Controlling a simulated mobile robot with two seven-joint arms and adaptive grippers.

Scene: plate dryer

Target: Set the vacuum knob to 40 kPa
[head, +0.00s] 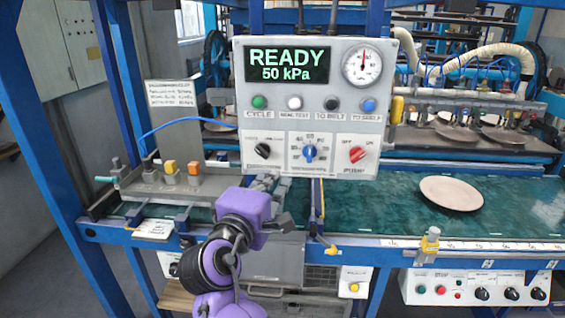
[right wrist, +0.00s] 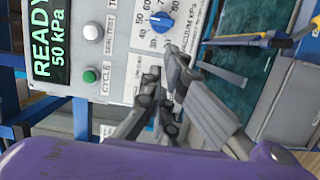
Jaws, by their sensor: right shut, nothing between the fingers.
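The blue vacuum knob (head: 310,152) sits in the middle of the lower row on the grey control panel (head: 345,110), on a white dial plate with numbers around it. It also shows in the right wrist view (right wrist: 162,22), where the picture is turned sideways. The green display (head: 287,65) reads READY 50 kPa. My right gripper (head: 283,190) is below and left of the knob, its fingers shut and empty. In the right wrist view its fingertips (right wrist: 163,62) lie just short of the knob, apart from it as far as I can tell. My left gripper is out of view.
A black knob (head: 263,150) and a red knob (head: 357,154) flank the blue one. Several push buttons (head: 295,103) and a round gauge (head: 362,64) are above. A plate (head: 451,193) lies on the green belt (head: 520,205) at right. Blue frame posts stand around.

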